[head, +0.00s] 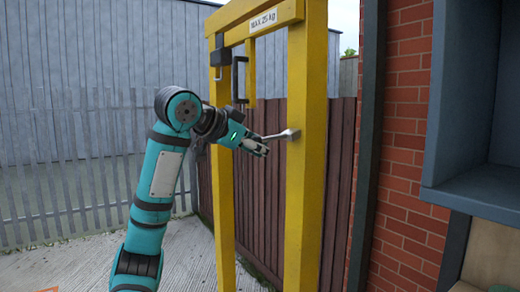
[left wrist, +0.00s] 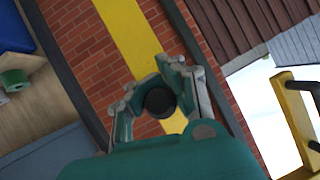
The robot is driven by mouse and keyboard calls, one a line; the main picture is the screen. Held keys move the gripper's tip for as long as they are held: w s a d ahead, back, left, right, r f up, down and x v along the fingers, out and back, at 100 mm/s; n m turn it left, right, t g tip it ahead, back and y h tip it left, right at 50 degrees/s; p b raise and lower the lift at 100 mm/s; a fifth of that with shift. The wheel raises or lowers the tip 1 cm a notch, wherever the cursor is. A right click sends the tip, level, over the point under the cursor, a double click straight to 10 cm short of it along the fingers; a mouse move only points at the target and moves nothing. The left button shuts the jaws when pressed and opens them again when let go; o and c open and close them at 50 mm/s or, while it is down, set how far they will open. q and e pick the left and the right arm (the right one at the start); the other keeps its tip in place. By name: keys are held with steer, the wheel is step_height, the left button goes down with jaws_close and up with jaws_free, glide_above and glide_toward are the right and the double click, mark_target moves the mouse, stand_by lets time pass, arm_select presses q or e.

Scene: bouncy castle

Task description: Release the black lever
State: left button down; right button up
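A lever (head: 283,134) with a grey metal arm sticks out from the yellow post toward my left gripper (head: 262,146). The end of the lever is hidden behind the fingers in the head view. In the left wrist view, a round black end (left wrist: 160,102) lies between the fingers of my left gripper (left wrist: 160,90), which stand on either side of it. Whether they press on it is not clear. A separate black upright handle (head: 238,80) is on the yellow frame, above the gripper; it also shows in the left wrist view (left wrist: 303,86). My right gripper is not in view.
The yellow frame (head: 306,200) stands just right of my left gripper, with a load sign (head: 263,20) on its top beam. A brown wooden fence (head: 264,190) is behind it. A brick wall (head: 408,150) and a blue-grey shelf (head: 480,190) are at right.

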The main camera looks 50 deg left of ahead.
arm_select(q)
steer(key=c, duration=1.7)
jaws_free()
steer(key=shift+s+a+r+t, duration=0.1)
steer(key=shift+s+r+t, duration=0.05)
steer(key=shift+r, duration=0.3)
steer(key=shift+s+r+t, duration=0.1)
steer(key=shift+r+t, duration=0.05)
steer(key=shift+r, duration=0.25)
steer(key=o, duration=0.5)
steer(key=shift+s+r, duration=0.1)
steer(key=shift+s, duration=0.15)
steer(key=shift+o, duration=0.9)
steer(key=shift+s+d+r, duration=0.1)
steer(key=shift+s+d, duration=0.25)
steer(key=shift+d, duration=0.2)
steer(key=shift+w, duration=0.15)
steer(key=shift+a, duration=0.1)
steer(key=shift+s, duration=0.35)
steer(key=v, duration=1.1)
steer(key=shift+d+r, duration=0.15)
steer(key=shift+d, duration=0.05)
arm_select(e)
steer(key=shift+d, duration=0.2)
arm_select(q)
steer(key=shift+s, duration=0.3)
steer(key=shift+w, duration=0.1)
